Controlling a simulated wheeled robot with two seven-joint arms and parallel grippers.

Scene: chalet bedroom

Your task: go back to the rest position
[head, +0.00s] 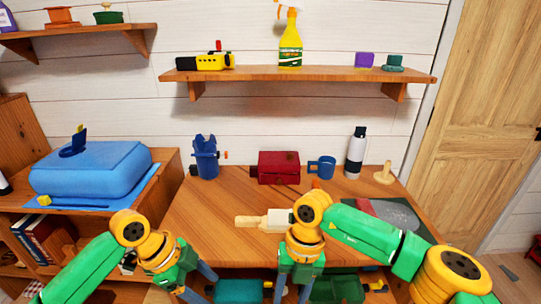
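My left gripper (201,284) is at the lower left, in front of the desk's front edge. Its two grey-blue fingers are apart with nothing visible between them. My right gripper (293,288) points down at the desk's front edge, near the middle of the picture. Its fingers are also apart and I see nothing held. The wooden desk (215,215) stands in front of me. My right arm crosses over its front right part and hides some of it.
On the desk are a wooden-handled brush (262,221), a blue holder (205,157), a red box (279,168), a blue mug (322,167) and a bottle (355,153). A blue case (90,169) sits at left. Teal (240,291) and green (338,288) items lie below the desktop.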

